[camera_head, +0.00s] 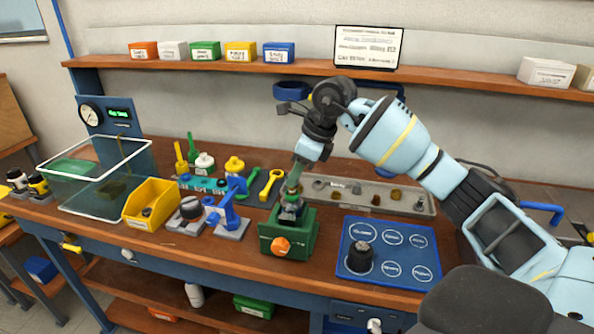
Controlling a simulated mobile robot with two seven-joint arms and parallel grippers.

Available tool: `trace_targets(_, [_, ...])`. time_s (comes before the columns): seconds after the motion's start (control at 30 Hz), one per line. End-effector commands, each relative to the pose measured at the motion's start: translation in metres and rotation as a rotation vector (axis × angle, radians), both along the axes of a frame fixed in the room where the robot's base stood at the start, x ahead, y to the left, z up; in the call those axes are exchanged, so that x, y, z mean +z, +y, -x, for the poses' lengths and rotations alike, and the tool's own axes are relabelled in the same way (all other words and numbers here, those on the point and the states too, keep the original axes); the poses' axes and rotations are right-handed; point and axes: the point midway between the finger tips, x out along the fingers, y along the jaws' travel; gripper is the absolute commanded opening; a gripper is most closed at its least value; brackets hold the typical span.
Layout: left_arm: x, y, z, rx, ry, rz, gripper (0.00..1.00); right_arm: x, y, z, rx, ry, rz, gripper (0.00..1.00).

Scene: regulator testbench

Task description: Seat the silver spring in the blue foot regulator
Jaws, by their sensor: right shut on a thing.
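My right gripper (295,180) reaches down from the right arm over a green vise-like fixture (302,241) with an orange knob. It is shut on a small greenish thing (293,187), which points down at a dark and grey part (289,211) in the fixture's top. I cannot tell whether they touch. That part may be the regulator, but its foot is hidden and I see no blue on it. I cannot make out the silver spring. A grey parts tray (425,207) behind holds several small parts. My left gripper is out of view.
A blue mat (382,279) with marked circles and a black knob-like part (360,258) lies right of the fixture. A blue hand-press-like device (229,213), a yellow bin (151,206) and a clear tank (98,184) stand left. A shelf (215,65) runs behind.

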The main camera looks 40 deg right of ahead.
Motion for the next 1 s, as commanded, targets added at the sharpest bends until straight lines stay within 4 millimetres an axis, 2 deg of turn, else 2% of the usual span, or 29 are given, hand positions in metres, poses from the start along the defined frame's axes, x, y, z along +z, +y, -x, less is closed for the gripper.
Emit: trace_targets(1.0, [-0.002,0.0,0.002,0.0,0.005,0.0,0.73,-0.01,0.0,0.0,0.0,0.0,0.0,0.04])
